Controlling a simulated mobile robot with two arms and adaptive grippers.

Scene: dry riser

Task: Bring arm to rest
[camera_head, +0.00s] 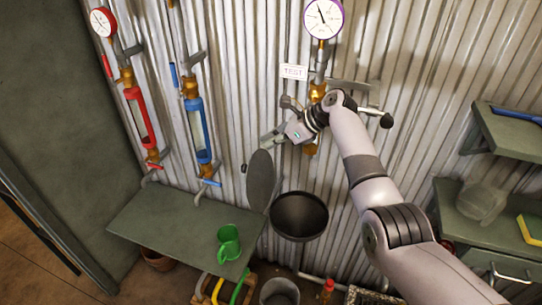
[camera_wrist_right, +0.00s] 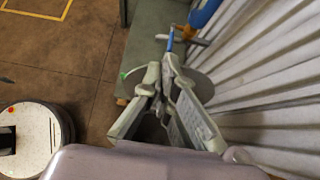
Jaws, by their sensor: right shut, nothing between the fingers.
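My right arm comes in from the lower right in the head view and reaches up to the corrugated wall. My right gripper (camera_head: 272,137) is in front of the wall, below and left of the TEST sign's pipe with its purple-rimmed gauge (camera_head: 323,18). It is shut and empty. In the wrist view its fingers (camera_wrist_right: 160,78) come together at the tips, with a grey disc and the green shelf behind them. Whether it touches the pipe fittings behind it cannot be told. My left gripper is in no view.
A green shelf (camera_head: 150,222) holds a green mug (camera_head: 229,243). A black bowl (camera_head: 299,215) and an upright grey disc (camera_head: 261,180) are below the gripper. Red (camera_head: 140,115) and blue (camera_head: 198,130) sight tubes stand left. Shelves (camera_head: 510,137) are at right; open floor (camera_wrist_right: 70,60) shows.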

